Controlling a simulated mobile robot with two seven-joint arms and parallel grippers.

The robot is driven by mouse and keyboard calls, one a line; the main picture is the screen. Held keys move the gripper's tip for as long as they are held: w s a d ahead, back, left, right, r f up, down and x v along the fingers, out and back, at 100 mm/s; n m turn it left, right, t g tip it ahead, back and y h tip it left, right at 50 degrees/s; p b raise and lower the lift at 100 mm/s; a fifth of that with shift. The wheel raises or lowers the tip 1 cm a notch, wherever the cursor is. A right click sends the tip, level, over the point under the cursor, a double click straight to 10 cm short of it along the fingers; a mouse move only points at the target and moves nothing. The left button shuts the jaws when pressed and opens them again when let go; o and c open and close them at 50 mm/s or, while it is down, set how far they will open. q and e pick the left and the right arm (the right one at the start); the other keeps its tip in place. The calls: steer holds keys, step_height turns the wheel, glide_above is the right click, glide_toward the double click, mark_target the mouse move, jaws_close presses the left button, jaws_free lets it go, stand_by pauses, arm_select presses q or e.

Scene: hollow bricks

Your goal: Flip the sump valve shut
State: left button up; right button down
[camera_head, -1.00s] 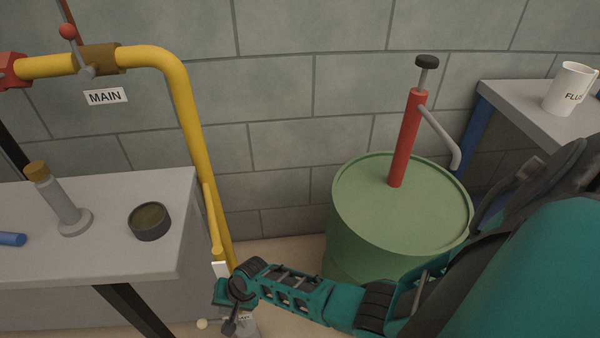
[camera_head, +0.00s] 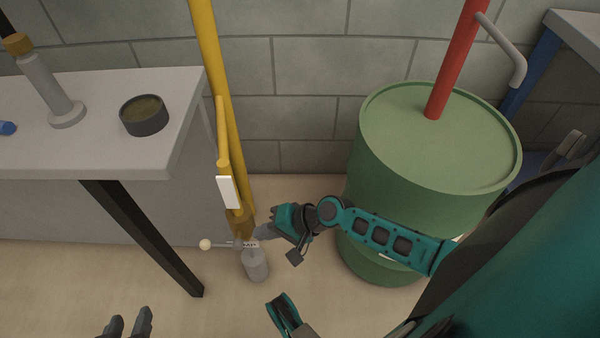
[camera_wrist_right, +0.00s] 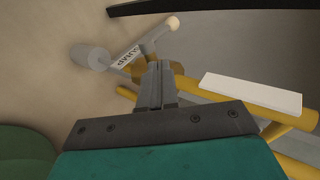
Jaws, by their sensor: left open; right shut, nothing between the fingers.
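The sump valve (camera_head: 240,226) is a brass-coloured body low on the yellow pipe, beside the workbench. Its lever ends in a pale ball knob (camera_head: 205,244) and points left, across the pipe; the knob also shows in the right wrist view (camera_wrist_right: 172,23). A small label (camera_wrist_right: 127,60) lies beside the lever. My right gripper (camera_head: 262,233) is shut and empty, just right of the valve. In the right wrist view its fingertips (camera_wrist_right: 155,66) overlap the lever's base; I cannot tell whether they touch. My left gripper (camera_head: 130,324) is open at the lower left edge, away from the valve.
A grey cylinder (camera_head: 255,264) is under the valve. A white plate (camera_head: 228,192) is on the yellow pipe (camera_head: 217,85) above it. The green drum (camera_head: 430,160) stands close behind my right arm. The workbench (camera_head: 90,155) and its dark leg (camera_head: 145,240) are left.

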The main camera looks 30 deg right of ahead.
arm_select(q)
step_height(320, 180, up, 10)
steer(key=p, duration=0.9)
steer(key=shift+p, duration=0.3)
arm_select(e)
steer(key=s+d+r+n+t+h, duration=0.1)
steer(key=s+d+r+n+h, duration=0.1)
steer(key=s+d+r+n, duration=0.2)
steer(key=s+r, duration=0.3)
steer(key=r, duration=0.4)
steer(key=shift+s+d, duration=0.15)
steer(key=shift+s, duration=0.15)
